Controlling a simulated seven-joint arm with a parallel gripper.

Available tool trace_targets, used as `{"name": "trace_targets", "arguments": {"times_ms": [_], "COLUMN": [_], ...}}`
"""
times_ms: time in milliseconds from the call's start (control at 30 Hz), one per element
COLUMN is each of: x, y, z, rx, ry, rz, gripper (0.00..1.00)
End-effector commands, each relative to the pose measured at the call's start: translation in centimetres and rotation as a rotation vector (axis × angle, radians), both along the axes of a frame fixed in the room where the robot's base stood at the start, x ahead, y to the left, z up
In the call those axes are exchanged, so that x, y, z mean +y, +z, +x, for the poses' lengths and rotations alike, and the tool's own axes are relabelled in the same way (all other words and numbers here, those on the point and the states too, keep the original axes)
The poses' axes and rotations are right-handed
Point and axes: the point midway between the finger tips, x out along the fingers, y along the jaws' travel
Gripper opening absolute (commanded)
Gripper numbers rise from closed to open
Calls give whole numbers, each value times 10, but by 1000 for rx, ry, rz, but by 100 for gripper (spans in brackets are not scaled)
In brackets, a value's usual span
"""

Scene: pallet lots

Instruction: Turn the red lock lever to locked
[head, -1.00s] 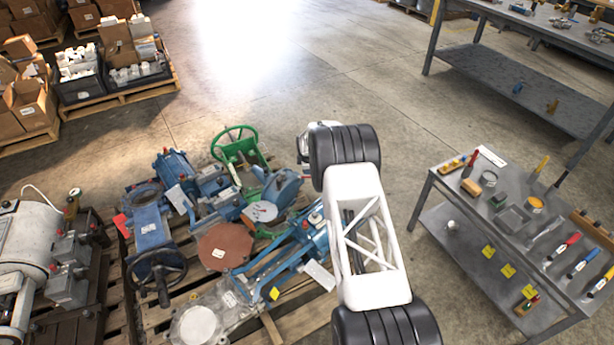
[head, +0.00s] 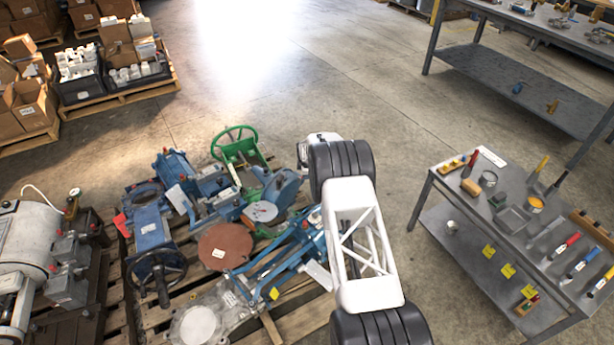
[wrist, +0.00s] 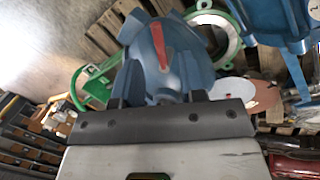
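The red lever (wrist: 161,46) lies across the rounded top of a blue housing (wrist: 182,72) in the wrist view. It points nearly up and down in the picture, with its upper end slightly left. My gripper (wrist: 158,100) is below it in the picture, its two dark short-looking fingertips set wide apart with the blue housing showing between them. The lever appears apart from the fingers. In the head view a blue rounded housing (head: 284,186) stands on the pallet, left of my arm. My fingertips and the lever cannot be made out there.
Blue machine parts, a green handwheel (head: 236,142) and a brown disc (head: 226,246) crowd the pallet (head: 272,326). A grey tool bench (head: 428,176) stands to the right. Bare floor lies behind the pallet.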

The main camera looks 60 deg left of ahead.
Motion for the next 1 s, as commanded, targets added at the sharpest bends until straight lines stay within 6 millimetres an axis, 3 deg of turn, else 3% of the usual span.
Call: {"name": "trace_targets", "arguments": {"times_ms": [400,933,1000], "x": [7,8,9], "y": [-26,-31,-31], "z": [3,4,4], "rx": [0,0,0], "ry": [0,0,0], "rz": [0,0,0], "gripper": [38,38,29]}}
